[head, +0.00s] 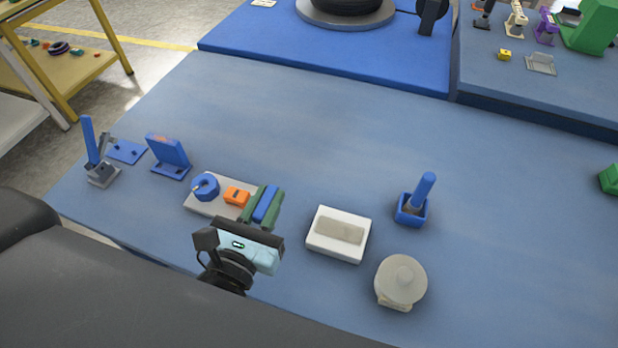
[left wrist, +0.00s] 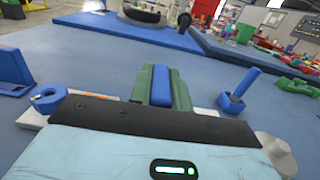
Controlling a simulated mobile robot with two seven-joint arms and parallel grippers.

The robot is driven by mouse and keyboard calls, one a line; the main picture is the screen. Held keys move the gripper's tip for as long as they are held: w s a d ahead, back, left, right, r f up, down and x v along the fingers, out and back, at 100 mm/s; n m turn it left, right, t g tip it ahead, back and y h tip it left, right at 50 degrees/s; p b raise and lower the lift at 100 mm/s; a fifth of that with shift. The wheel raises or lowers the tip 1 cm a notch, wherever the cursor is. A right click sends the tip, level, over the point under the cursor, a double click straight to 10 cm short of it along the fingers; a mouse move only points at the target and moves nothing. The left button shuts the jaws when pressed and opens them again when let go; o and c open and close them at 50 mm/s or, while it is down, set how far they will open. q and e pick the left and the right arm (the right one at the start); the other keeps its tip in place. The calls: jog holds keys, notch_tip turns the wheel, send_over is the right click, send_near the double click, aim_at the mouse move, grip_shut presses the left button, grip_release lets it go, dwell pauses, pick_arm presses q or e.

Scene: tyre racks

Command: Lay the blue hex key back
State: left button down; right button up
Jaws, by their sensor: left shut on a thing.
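My left gripper (head: 268,192) is low over the near part of the blue-grey table, its two green fingers shut on a blue bar, the blue hex key (head: 264,206). In the left wrist view the blue hex key (left wrist: 162,86) sits between the green fingers (left wrist: 162,70). Only its broad straight part shows; any bend is hidden. A pale grey holder (head: 203,207) lies just left of the fingers, with a blue ring (head: 205,186) and an orange block (head: 237,195) on it. I cannot tell whether the key touches the holder. My right gripper is not in view.
A white box with a grey top (head: 338,234) and a round beige container (head: 402,280) stand to the right. A blue cup (head: 411,213) holds an upright blue-handled tool. A blue stand (head: 169,157) and a clamp-like tool (head: 101,174) are at left. The table's far middle is clear.

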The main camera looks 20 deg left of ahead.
pick_arm(q)
jog(key=shift+w, duration=0.3)
jog(key=w+f, duration=0.1)
jog(key=w, duration=1.3)
jog(key=shift+w+d+f+p, duration=0.2)
jog(key=shift+w+d+p, duration=0.05)
jog(key=shift+w+p, duration=0.15)
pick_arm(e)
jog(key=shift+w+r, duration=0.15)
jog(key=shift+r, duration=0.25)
pick_arm(q)
jog(key=f, duration=0.1)
jog(key=f+b, duration=0.1)
jog(key=f, duration=0.1)
jog(key=shift+w+f, duration=0.25)
jog(key=shift+f, duration=0.1)
jog(key=shift+r, duration=0.1)
jog(key=shift+f+b, duration=0.2)
jog(key=shift+b, duration=0.1)
jog(key=c, duration=1.3)
grip_release()
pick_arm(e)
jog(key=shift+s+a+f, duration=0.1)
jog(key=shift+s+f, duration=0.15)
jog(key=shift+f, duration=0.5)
